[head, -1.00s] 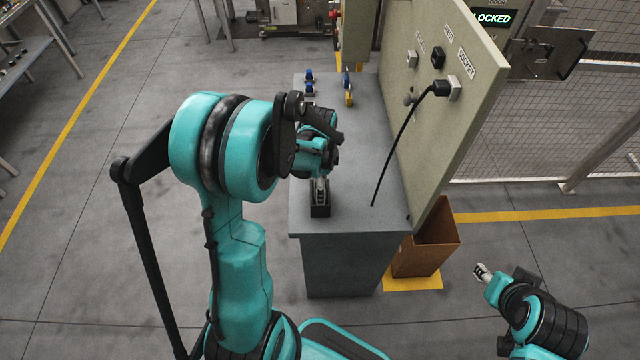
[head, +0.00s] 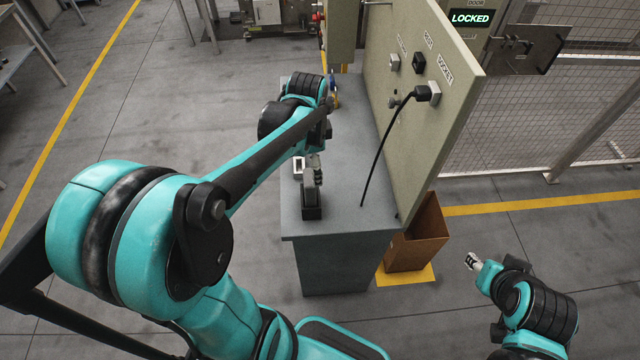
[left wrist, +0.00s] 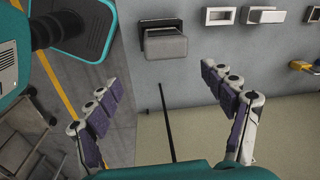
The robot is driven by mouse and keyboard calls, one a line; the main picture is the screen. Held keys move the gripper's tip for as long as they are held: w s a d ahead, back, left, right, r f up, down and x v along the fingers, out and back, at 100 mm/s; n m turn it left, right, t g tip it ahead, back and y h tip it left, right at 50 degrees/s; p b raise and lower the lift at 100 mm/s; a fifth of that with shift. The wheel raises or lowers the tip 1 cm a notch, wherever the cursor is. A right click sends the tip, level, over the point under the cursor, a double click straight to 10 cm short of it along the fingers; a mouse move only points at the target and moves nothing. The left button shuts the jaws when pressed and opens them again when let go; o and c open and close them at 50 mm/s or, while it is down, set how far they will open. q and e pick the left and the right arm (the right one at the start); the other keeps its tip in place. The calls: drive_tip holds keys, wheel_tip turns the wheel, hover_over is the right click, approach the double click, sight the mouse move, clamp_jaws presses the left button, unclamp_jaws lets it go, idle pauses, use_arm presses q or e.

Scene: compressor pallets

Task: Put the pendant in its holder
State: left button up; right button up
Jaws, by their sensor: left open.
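The pendant, a dark grey block (head: 310,187), stands upright in a black holder (head: 312,212) at the near end of the grey bench. In the left wrist view the block (left wrist: 165,46) shows just beyond the fingertips, its lower end at the dark holder (left wrist: 160,23). My left gripper (head: 317,170) is right behind and above the block in the head view. In the left wrist view its two fingers (left wrist: 155,80) are spread wide with nothing between them. My right gripper (head: 472,261) is off to the right over the floor, too small to judge.
The grey bench (head: 350,215) has a beige panel (head: 430,110) on its right, with a black cable (head: 375,150) plugged in. White frames (left wrist: 220,15) sit on the bench. A brown bin (head: 418,240) stands beside it. A mesh fence (head: 560,120) is at right.

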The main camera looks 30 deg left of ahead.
use_arm(q)
drive_tip(key=s+d+r+n+t, duration=0.3)
drive_tip(key=s+d+n+t, duration=0.3)
drive_tip(key=s+d+n, duration=0.2)
drive_tip(key=shift+s+d+r+n, duration=0.4)
drive_tip(key=shift+s+n, duration=0.55)
drive_tip(key=shift+n, duration=0.05)
drive_tip(key=shift+f, duration=0.1)
wheel_tip(320, 180, down, 10)
drive_tip(key=b, duration=1)
